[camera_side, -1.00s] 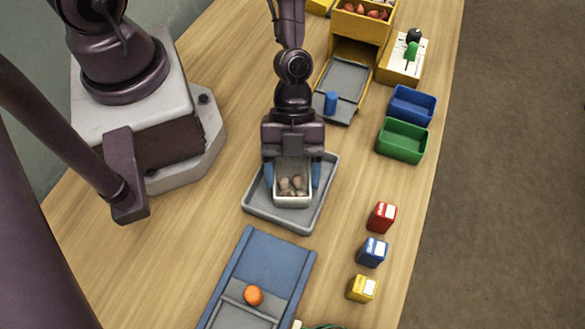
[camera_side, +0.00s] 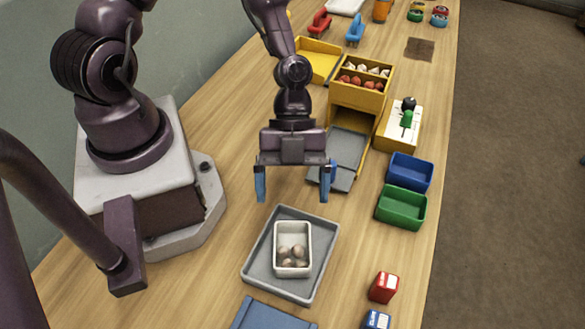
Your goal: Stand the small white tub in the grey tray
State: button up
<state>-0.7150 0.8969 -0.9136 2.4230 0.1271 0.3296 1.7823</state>
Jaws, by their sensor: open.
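The small white tub (camera_side: 306,236) stands upright in the grey tray (camera_side: 262,249), with several round brownish things inside it. It sits a little right of the tray's middle, with bare tray floor around it. My gripper (camera_side: 292,194) is open and empty, with its two blue fingers wide apart. It hangs above and behind the tub and does not touch it.
A blue bin (camera_side: 410,172) and a green bin (camera_side: 402,208) stand to the right. A yellow dispenser (camera_side: 361,95) with a grey ramp (camera_side: 347,150) stands behind. A red box (camera_side: 383,288) and a blue ramp (camera_side: 270,315) are in front. Bare wood lies left of the tray.

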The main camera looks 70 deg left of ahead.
jog(key=w+a+r+n+t+y, duration=0.2)
jog(key=a+r+n+y, duration=0.6)
jog(key=a, duration=0.3)
jog(key=s+a+r+n+t, duration=0.1)
jog(key=r+n+t, duration=0.1)
jog(key=r+n, duration=0.3)
jog(key=s+r+n+t, duration=0.1)
jog(key=r+n+t, duration=0.1)
jog(key=r+n, duration=0.2)
jog(key=s+a+r+n+t+h, duration=0.1)
jog(key=r+n+t, duration=0.1)
jog(key=r+n, duration=0.3)
notch_tip(320, 180, up, 4)
jog(key=shift+s+a+f+n+t, duration=0.25)
jog(key=shift+s+a+n+t, duration=0.05)
jog(key=shift+c, duration=0.5)
